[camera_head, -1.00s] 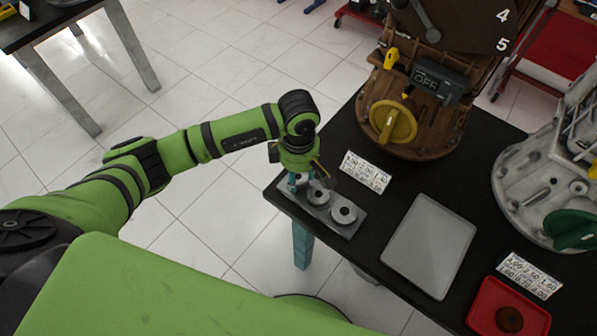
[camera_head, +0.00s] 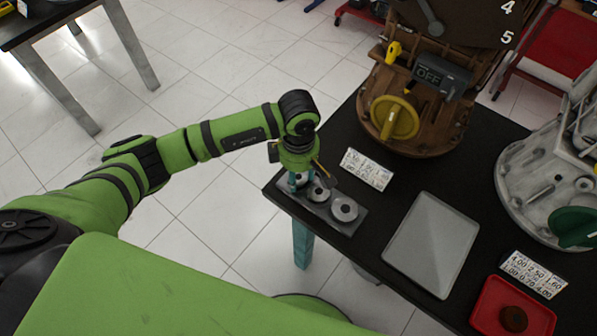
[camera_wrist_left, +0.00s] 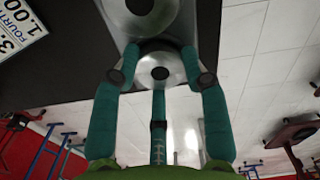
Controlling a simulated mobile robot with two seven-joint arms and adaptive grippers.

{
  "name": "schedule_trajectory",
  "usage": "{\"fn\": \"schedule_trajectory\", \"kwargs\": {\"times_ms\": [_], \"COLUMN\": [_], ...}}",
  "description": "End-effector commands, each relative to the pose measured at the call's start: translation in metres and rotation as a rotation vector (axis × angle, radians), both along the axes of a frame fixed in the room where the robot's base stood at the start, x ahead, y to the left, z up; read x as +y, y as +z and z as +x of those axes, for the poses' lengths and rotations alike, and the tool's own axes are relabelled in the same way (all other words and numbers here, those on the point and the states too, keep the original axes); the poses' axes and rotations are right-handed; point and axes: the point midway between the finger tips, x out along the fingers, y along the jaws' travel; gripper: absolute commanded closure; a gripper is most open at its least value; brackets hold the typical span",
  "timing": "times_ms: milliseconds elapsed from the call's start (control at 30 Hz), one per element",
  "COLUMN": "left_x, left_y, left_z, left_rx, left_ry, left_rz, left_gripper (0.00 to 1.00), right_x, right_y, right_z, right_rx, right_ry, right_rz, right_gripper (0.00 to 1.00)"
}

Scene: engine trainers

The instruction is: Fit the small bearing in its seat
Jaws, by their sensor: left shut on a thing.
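The small bearing (camera_wrist_left: 160,70), a silver ring with a dark centre hole, lies between the fingertips of my left gripper (camera_wrist_left: 160,76) in the wrist view. The left gripper (camera_head: 299,185) is shut on it, pointing down at the left end of a grey rack (camera_head: 330,218) on the table's near corner. Whether the bearing touches the rack is hard to tell. Two other silver rings sit on the rack, a middle one (camera_head: 318,192) and a larger right one (camera_head: 344,209). My right gripper is not in view. I cannot make out the bearing's seat for certain.
On the black table stand a brown engine housing (camera_head: 440,125) with a yellow knob and a pale grey housing (camera_head: 525,180). A grey flat plate (camera_head: 432,245), a number card (camera_head: 366,169) and a red tray (camera_head: 490,322) with a brown round part lie nearby.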

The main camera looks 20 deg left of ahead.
Motion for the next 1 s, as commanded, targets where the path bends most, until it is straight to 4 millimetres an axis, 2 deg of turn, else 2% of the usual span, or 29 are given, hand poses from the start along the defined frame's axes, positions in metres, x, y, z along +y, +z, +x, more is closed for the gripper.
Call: {"fn": "schedule_trajectory", "kwargs": {"times_ms": [300,333,400,767,867,1000], "left_x": [0.0,0.0,0.0,0.0,0.0,0.0], "left_y": [-0.001,-0.001,-0.001,0.0,0.008,0.033], "left_z": [0.0,0.0,0.0,0.0,0.001,0.002], "left_rx": [-0.001,-0.001,-0.001,0.0,-0.003,-0.006], "left_ry": [0.0,0.0,0.0,0.0,0.0,-0.001], "left_rz": [0.0,0.0,0.0,0.0,0.001,-0.001], "left_gripper": [0.93,0.51,0.28,0.28,0.28,0.28], "right_x": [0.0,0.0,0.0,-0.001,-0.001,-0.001], "right_y": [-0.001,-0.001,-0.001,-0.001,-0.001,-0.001], "right_z": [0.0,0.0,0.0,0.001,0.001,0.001], "right_rx": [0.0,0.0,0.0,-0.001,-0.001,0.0], "right_ry": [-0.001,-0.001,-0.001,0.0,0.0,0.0], "right_rz": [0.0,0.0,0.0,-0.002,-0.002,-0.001], "right_gripper": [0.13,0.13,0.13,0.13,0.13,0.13]}}
